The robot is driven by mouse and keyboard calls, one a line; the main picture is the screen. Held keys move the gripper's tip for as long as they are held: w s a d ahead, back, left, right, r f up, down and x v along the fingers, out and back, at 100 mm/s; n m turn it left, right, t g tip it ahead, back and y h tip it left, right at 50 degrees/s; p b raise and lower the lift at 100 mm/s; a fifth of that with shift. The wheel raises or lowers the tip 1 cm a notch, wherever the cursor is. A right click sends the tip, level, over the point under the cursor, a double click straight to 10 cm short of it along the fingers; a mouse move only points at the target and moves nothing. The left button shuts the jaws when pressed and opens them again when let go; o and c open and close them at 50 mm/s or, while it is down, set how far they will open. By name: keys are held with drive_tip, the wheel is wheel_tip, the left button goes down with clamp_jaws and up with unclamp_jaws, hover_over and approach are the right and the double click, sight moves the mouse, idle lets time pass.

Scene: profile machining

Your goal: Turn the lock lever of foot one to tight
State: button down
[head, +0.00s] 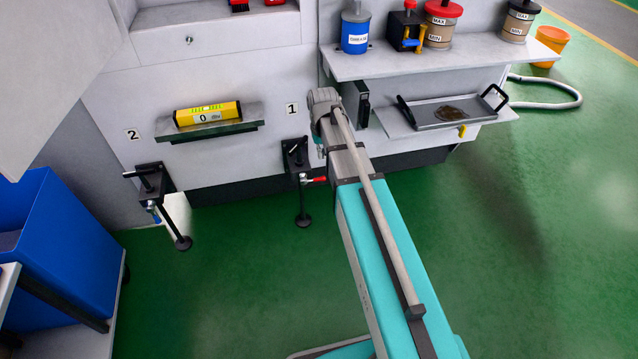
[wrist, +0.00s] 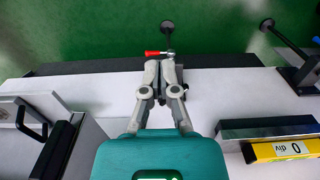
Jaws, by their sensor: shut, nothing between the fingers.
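Foot one, under the label 1, has a black bracket (head: 296,156) on the machine's front and a round pad (head: 303,221) at floor level. Its lock lever has a red handle (head: 319,180) that points right from the spindle. In the wrist view, the red handle (wrist: 152,53) points left from a silver hub. My gripper (wrist: 161,63) is shut and empty, its fingertips close to the lever and hub. Whether they touch is unclear. In the head view my arm largely hides the gripper. The bracket is hidden behind the gripper in the wrist view.
Foot two (head: 153,182), with a blue lever, stands to the left. A yellow level (head: 208,113) lies on a small shelf between the labels. A grey tray (head: 450,112) sits on a low shelf at right. A blue bin (head: 65,260) stands at left. The green floor in front is clear.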

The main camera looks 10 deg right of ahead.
drive_tip(key=b, duration=1.6)
hover_over(318, 178)
wheel_tip(318, 178, down, 18)
drive_tip(key=shift+d+r, duration=0.2)
drive_tip(key=shift+f, duration=0.1)
wheel_tip(318, 178, down, 14)
drive_tip(key=b, duration=1.4)
drive_tip(key=shift+a, duration=0.2)
drive_tip(key=shift+d+b, duration=0.1)
drive_tip(key=shift+b, duration=0.2)
